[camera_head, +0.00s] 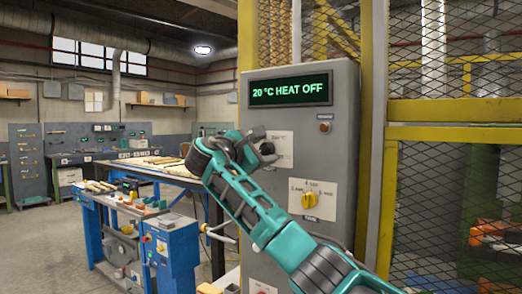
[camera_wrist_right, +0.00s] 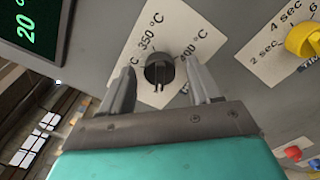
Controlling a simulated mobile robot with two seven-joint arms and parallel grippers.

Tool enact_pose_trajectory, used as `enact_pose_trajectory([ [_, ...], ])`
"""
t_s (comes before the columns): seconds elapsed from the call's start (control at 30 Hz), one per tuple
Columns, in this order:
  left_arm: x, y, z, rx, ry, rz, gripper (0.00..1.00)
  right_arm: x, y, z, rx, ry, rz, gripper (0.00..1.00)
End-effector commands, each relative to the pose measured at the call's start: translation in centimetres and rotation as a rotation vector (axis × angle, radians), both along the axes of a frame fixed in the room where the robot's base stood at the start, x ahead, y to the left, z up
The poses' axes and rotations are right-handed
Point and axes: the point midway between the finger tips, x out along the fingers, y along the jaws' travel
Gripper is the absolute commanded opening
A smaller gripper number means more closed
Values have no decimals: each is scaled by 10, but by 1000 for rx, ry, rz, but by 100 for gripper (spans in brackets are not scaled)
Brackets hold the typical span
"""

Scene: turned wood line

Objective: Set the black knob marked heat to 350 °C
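The black knob (camera_wrist_right: 159,70) sits on a white label plate in the right wrist view. The plate (camera_wrist_right: 180,35) reads 350 °C at upper left of the knob and a value ending in 00 °C at right; another mark at left is partly hidden. Which mark the knob points to is unclear. My right gripper (camera_wrist_right: 162,84) is open, with one finger on each side of the knob and gaps between. In the head view my right gripper (camera_head: 262,150) covers the knob. The green display (camera_head: 290,90) reads 20 °C HEAT OFF. My left gripper is not in view.
The grey cabinet (camera_head: 340,130) also carries a yellow timer knob (camera_head: 309,200) to the lower right of my gripper. A red button (camera_wrist_right: 292,153) shows in the wrist view. A yellow-framed mesh fence (camera_head: 440,150) stands right; a blue workbench (camera_head: 170,250) stands left.

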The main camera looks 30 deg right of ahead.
Motion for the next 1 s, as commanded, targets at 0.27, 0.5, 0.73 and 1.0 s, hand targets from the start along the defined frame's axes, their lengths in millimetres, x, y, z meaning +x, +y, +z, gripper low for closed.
enact_pose_trajectory([
  [0.27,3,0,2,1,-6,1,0,0,0,0,0,0,0,35],
  [0.5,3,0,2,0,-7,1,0,0,0,0,0,0,0,12],
  [0.73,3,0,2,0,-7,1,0,0,0,0,4,-7,-1,7],
  [1.0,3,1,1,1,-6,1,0,0,1,-1,42,-97,1,7],
])
